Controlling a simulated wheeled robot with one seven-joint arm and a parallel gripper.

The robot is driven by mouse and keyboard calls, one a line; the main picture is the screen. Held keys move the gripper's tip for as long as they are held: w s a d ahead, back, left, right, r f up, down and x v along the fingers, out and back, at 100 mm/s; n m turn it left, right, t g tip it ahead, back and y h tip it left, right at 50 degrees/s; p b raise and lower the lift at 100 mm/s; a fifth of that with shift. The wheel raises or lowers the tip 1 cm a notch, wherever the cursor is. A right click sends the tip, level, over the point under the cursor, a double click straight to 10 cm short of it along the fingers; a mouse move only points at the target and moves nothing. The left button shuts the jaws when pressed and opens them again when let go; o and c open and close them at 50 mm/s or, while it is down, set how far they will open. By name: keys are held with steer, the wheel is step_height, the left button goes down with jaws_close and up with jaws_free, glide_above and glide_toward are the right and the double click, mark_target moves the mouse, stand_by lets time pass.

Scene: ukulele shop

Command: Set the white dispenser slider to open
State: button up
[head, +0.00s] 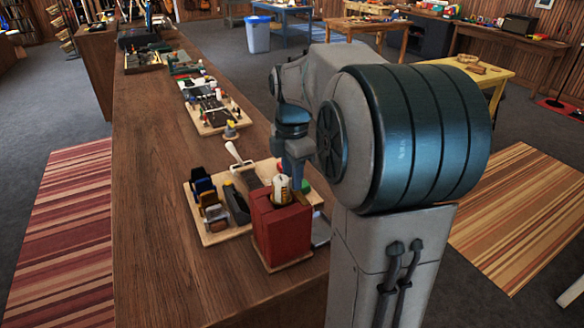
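A red box-shaped holder (281,236) stands on the near right part of the wooden counter. A cream-white piece (281,189) sticks up from its top and may be the white dispenser. No slider can be made out on it, so its setting cannot be told. My gripper (298,184) points down just right of the white piece, at the top of the red holder. It is small and partly merged with what is behind it. I cannot tell whether it touches the piece or how its fingers stand.
A wooden tray (215,239) with dark tools lies left of the red holder, close to it. A white-handled tool (236,153) rests behind. Another tool board (222,122) lies farther along the counter (155,230). The counter's left side is bare.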

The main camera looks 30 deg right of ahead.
step_height(320, 180, up, 14)
stand_by(0.5)
steer(key=shift+f, duration=0.15)
steer(key=s+a+f+m+t, duration=0.1)
steer(key=s+a+f+m, duration=0.4)
steer(key=s+f+m, duration=0.3)
steer(key=s+a+f+m+t, duration=0.2)
steer(key=s+a+f+m, duration=0.3)
steer(key=s+f+m, duration=0.4)
steer(key=shift+a+m+t, duration=0.3)
steer(key=shift+a+m, duration=0.05)
steer(key=shift+m, duration=0.35)
